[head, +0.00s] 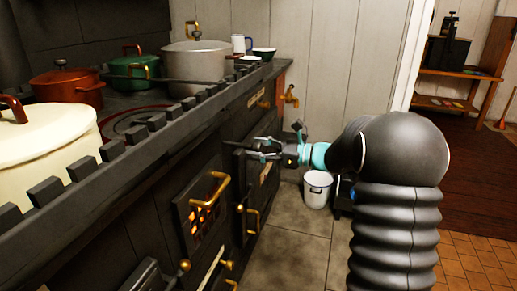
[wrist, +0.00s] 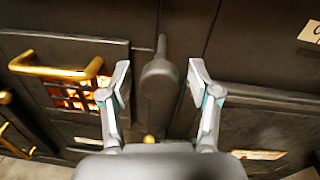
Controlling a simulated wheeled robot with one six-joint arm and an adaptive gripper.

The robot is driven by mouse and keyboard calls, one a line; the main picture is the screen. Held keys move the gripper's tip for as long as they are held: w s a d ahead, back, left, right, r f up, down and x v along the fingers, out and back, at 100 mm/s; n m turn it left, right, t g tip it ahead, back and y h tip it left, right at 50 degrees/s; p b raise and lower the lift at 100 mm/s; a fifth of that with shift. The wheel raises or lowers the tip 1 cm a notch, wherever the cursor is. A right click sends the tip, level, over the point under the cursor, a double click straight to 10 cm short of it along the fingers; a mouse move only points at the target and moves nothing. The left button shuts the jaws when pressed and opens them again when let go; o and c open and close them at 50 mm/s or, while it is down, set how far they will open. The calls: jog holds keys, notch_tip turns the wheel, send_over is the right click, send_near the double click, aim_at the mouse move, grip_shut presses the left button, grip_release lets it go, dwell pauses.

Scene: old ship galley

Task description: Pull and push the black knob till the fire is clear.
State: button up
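The black knob (wrist: 158,74) sits on a short dark rod on the front of the black stove (head: 145,238), in the middle of the wrist view. My gripper (head: 252,148) is open at the stove front. In the wrist view its two fingers stand on either side of the knob, with a visible gap on each side. In the head view the gripper hides the knob or it is too dark to tell. The fire (wrist: 72,97) glows orange behind a barred grate in the stove door (head: 203,208), left of the knob.
A brass handle (wrist: 60,68) sticks out across the fire door. Pots, including a cream one (head: 50,135) and a grey one (head: 195,62), stand on the railed stove top. A white bucket (head: 318,188) stands on the floor beyond my gripper.

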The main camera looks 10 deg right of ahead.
jog(key=v, duration=1.2)
jog(key=shift+c, duration=0.3)
